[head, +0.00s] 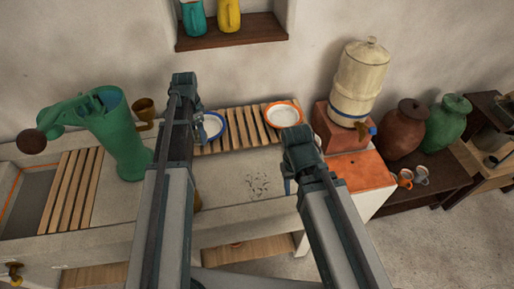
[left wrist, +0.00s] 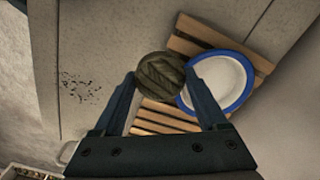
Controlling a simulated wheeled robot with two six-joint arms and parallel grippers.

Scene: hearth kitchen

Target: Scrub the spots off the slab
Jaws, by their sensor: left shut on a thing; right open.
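Dark spots (head: 258,185) lie in a patch on the pale slab (head: 225,185), to the right of my left arm. The spots also show in the left wrist view (left wrist: 80,88), left of my gripper. My left gripper (head: 184,85) is shut on a round, olive-brown wad that looks like a scrubber (left wrist: 160,72). The wad appears over the slatted rack beside the blue-rimmed plate; the head view hides it behind the gripper. My right gripper (head: 293,165) is over the slab's right part, right of the spots, and its fingers are mostly hidden.
A slatted rack (head: 236,130) holds a blue-rimmed plate (head: 212,127) and an orange-rimmed plate (head: 283,115). A green pump (head: 122,140) stands left. A cream water dispenser (head: 358,80) stands on the right. The slab around the spots is clear.

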